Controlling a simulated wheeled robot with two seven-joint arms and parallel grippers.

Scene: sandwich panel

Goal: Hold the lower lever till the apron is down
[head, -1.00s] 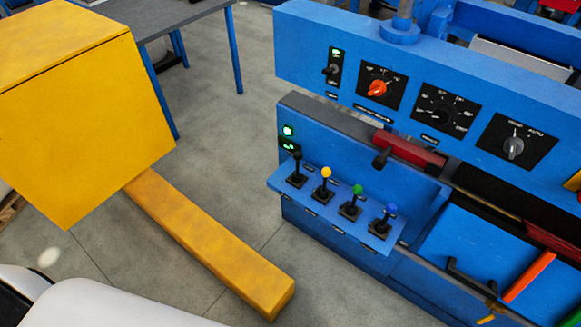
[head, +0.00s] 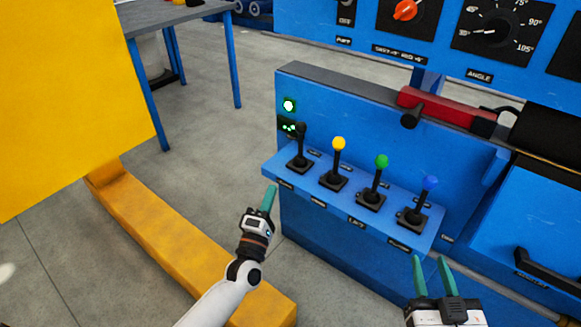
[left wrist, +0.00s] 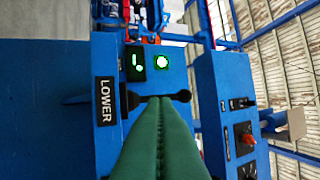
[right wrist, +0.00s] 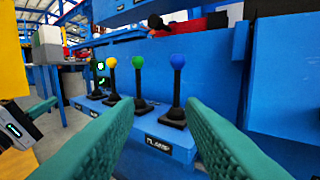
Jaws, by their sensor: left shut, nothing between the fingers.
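The black-knobbed lever (head: 301,147) stands upright at the left end of a blue lever shelf (head: 350,212). In the left wrist view, a LOWER label (left wrist: 104,100) is beside this black lever (left wrist: 184,95). My left gripper (head: 270,190) is shut and empty in front of the shelf's left end. Its green fingers point towards the black lever and hide part of it in the left wrist view; I cannot tell whether they touch. My right gripper (head: 431,260) is open and empty in front of the shelf's right end. I cannot single out the apron.
Yellow- (head: 338,144), green- (head: 382,161) and blue-knobbed (head: 430,183) levers stand right of the black one. Two green lights (head: 289,106) glow above. A yellow box (head: 70,100) and beam (head: 170,235) are at left. A red bar (head: 440,107) lies behind the shelf.

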